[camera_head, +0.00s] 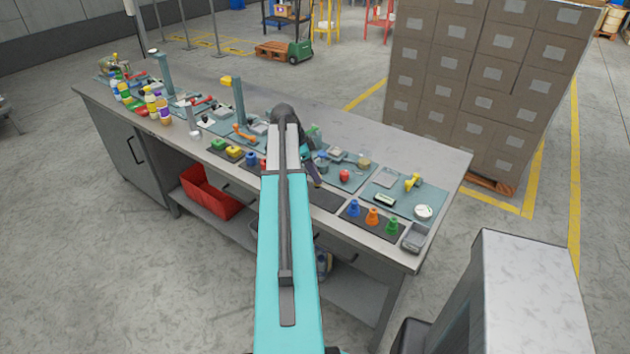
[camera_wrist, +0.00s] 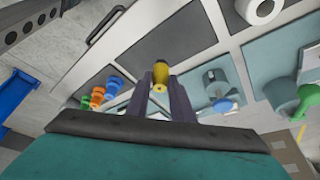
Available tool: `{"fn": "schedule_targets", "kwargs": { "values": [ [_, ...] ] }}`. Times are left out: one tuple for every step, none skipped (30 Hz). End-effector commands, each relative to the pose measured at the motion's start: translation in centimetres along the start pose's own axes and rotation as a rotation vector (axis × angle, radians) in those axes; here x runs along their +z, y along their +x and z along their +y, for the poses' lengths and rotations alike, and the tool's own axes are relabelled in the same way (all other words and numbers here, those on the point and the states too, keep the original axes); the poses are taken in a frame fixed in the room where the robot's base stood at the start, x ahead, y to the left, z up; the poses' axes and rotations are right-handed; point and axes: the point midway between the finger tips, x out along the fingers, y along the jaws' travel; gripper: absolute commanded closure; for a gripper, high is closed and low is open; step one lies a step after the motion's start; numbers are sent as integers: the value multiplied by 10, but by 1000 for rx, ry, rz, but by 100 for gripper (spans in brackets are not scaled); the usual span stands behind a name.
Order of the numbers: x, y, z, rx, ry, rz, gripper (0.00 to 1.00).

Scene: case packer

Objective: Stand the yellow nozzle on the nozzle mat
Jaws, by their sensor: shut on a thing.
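The yellow nozzle (camera_wrist: 160,73) shows between the two dark fingers of my gripper (camera_wrist: 161,84) in the wrist view. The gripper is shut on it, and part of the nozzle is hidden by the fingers. In the head view my gripper (camera_head: 313,179) is mostly behind my arm, over the bench, and the nozzle cannot be made out there. The dark nozzle mat (camera_head: 362,216) lies at the right front of the bench, right of my gripper. A blue nozzle (camera_head: 353,208), an orange nozzle (camera_head: 373,216) and a green nozzle (camera_head: 392,226) stand on it in a row.
A grey tray (camera_head: 415,238) sits at the bench's right corner. Behind the nozzle mat, a teal mat (camera_head: 400,200) holds a yellow item (camera_head: 412,181) and a white round item (camera_head: 424,212). A bare dark mat (camera_head: 325,201) lies left of the nozzles. Upright posts stand farther left.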

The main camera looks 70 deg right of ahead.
Motion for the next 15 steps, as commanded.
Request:
{"fn": "schedule_targets", "kwargs": {
  "values": [
    [0,0,0,0,0,0,100],
    [0,0,0,0,0,0,100],
    [0,0,0,0,0,0,100],
    [0,0,0,0,0,0,100],
    [0,0,0,0,0,0,100],
    [0,0,0,0,0,0,100],
    [0,0,0,0,0,0,100],
    [0,1,0,0,0,0,100],
    [1,2,0,0,-1,0,100],
    [1,3,0,0,-1,0,100],
    [2,4,0,0,-1,0,100],
    [3,6,0,1,-1,0,100],
    [4,8,1,1,-2,0,100],
    [5,10,1,2,-2,0,100],
    [6,13,1,2,-2,0,100]
  ]
}}
